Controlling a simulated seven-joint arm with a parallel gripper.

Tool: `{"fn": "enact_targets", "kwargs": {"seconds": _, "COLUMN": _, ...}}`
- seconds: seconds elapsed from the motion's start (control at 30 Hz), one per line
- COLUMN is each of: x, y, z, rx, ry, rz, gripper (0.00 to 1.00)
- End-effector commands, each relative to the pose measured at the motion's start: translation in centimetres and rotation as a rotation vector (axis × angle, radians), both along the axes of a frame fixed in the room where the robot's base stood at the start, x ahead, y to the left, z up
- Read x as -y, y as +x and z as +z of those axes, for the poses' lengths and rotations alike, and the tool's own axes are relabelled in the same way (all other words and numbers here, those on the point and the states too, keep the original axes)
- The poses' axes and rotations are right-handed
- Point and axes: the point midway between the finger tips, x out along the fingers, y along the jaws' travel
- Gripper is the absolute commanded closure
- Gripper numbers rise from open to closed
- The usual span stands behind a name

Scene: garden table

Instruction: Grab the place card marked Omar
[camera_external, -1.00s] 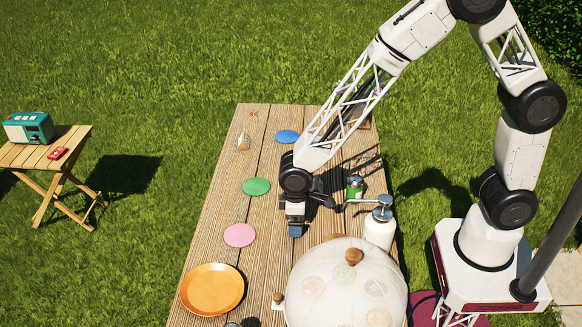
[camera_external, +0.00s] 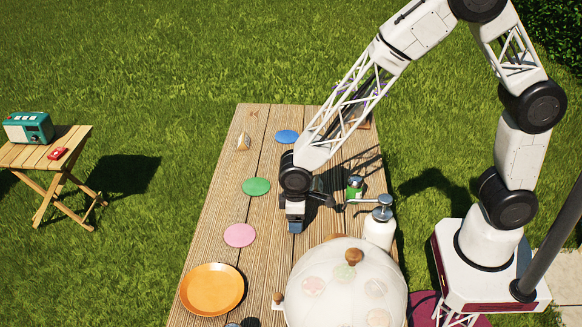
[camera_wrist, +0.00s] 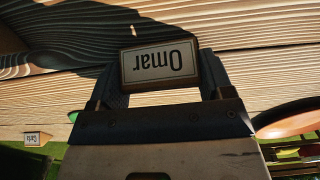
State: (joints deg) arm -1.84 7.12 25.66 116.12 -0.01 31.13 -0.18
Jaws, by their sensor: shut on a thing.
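The place card marked Omar (camera_wrist: 160,64) shows in the wrist view, its lettering upside down in the picture. My gripper (camera_wrist: 160,82) is shut on this card, with a finger at each side of it. In the external view my gripper (camera_external: 295,226) is low over the middle of the wooden table (camera_external: 210,215); the card is too hidden there to make out. Whether the card touches the table is hard to tell. Another place card, seemingly marked Carla (camera_wrist: 33,138), stands at the left of the wrist view.
A clear dome (camera_external: 320,270) with a wooden knob covers several items close in front of my gripper. A white pump bottle (camera_external: 379,231) stands to the right. Pink (camera_external: 239,235), green (camera_external: 256,187) and blue (camera_external: 287,136) discs and an orange plate (camera_external: 212,289) lie leftward.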

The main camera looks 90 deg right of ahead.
Motion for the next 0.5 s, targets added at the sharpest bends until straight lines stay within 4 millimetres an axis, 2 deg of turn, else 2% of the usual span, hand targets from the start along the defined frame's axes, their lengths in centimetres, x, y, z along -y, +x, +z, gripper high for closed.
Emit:
{"fn": "enact_targets", "kwargs": {"seconds": 0.17, "x": 0.0, "y": 0.1, "z": 1.1, "rx": 0.003, "ry": 0.0, "rz": 0.0, "gripper": 0.49}}
{"fn": "enact_targets", "kwargs": {"seconds": 0.37, "x": 0.0, "y": 0.1, "z": 3.3, "rx": 0.004, "ry": 0.0, "rz": 0.0, "gripper": 0.49}}
{"fn": "enact_targets", "kwargs": {"seconds": 0.5, "x": 0.1, "y": -1.8, "z": 3.5, "rx": 0.001, "ry": 0.0, "rz": 0.0, "gripper": 0.49}}
